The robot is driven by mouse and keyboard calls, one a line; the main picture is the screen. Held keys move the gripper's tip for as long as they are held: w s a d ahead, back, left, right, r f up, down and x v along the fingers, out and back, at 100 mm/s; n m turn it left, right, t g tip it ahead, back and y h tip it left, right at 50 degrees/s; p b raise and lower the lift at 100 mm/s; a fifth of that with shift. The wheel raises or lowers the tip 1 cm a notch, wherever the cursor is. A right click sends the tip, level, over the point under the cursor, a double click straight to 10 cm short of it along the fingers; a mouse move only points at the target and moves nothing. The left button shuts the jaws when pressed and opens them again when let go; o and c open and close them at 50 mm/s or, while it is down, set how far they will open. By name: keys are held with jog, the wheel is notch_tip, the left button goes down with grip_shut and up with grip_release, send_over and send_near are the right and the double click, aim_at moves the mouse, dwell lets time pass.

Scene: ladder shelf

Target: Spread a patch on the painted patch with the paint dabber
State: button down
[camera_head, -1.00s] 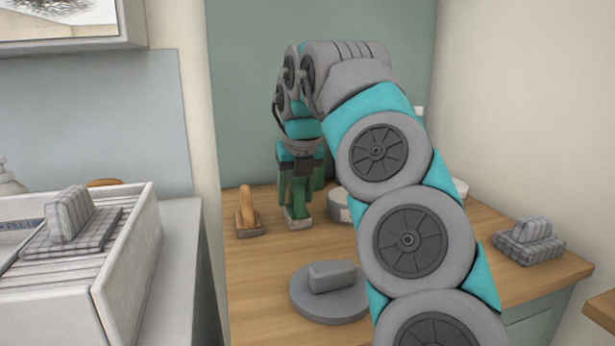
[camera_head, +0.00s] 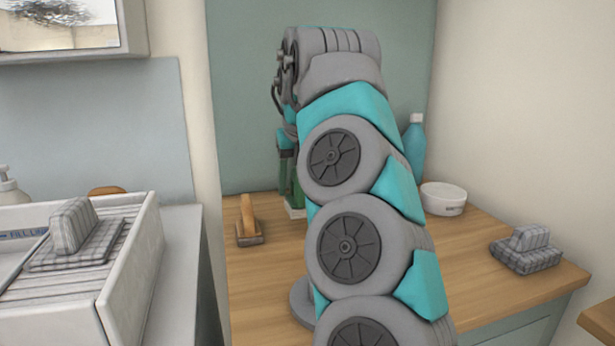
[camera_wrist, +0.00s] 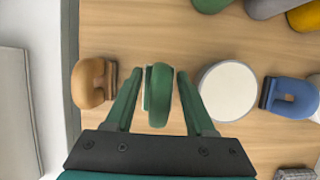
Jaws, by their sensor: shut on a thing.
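My gripper (camera_wrist: 160,100) is shut on a green-handled tool, likely the paint dabber (camera_wrist: 160,95). In the wrist view its curved green handle stands between my two fingers. In the head view a strip of its green body and pale base (camera_head: 295,207) shows, and my arm hides the rest. A grey-green panel (camera_head: 230,90) covers the back wall behind my arm. I cannot tell whether it is the painted patch.
A wooden-handled tool (camera_head: 247,220) stands left of the dabber. A white round tub (camera_wrist: 228,92) and a blue-handled tool (camera_wrist: 290,97) stand right of it. A white bowl (camera_head: 443,198), a teal bottle (camera_head: 415,145) and a checked block (camera_head: 527,248) are on the counter's right.

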jog(key=shift+d+r, duration=0.1)
jog(key=shift+r, duration=1.3)
jog(key=shift+a, duration=0.2)
jog(key=shift+s, duration=0.2)
